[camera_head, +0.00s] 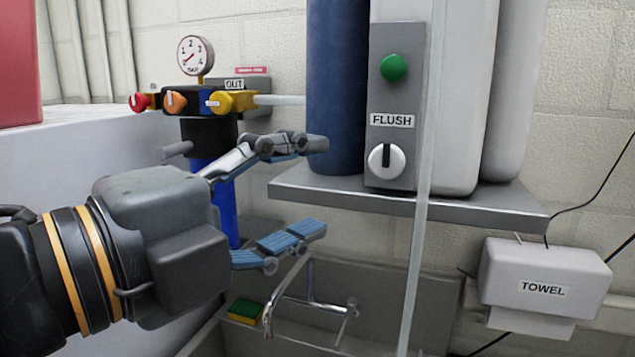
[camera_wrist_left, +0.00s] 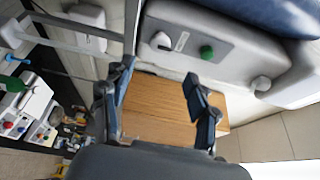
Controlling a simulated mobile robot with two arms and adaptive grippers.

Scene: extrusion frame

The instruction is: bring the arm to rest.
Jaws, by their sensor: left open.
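My left gripper (camera_head: 318,188) comes in from the left in the head view. Its fingers are spread wide with nothing between them. It is in the air in front of the shelf and the sink, to the left of the grey FLUSH panel (camera_head: 393,150). The panel has a green button (camera_head: 393,67) and a white knob (camera_head: 386,161). In the left wrist view the open gripper (camera_wrist_left: 160,95) also shows empty, with the panel's green button (camera_wrist_left: 206,52) beyond its fingers. My right gripper is in neither view.
A pressure gauge (camera_head: 195,55) and a valve block with coloured knobs (camera_head: 174,101) stand behind my gripper. Tanks stand on a grey shelf (camera_head: 480,205). Below are a faucet (camera_head: 312,303), a sponge (camera_head: 245,310) and a towel dispenser (camera_head: 543,275). A pale vertical post (camera_head: 417,240) stands right of the gripper.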

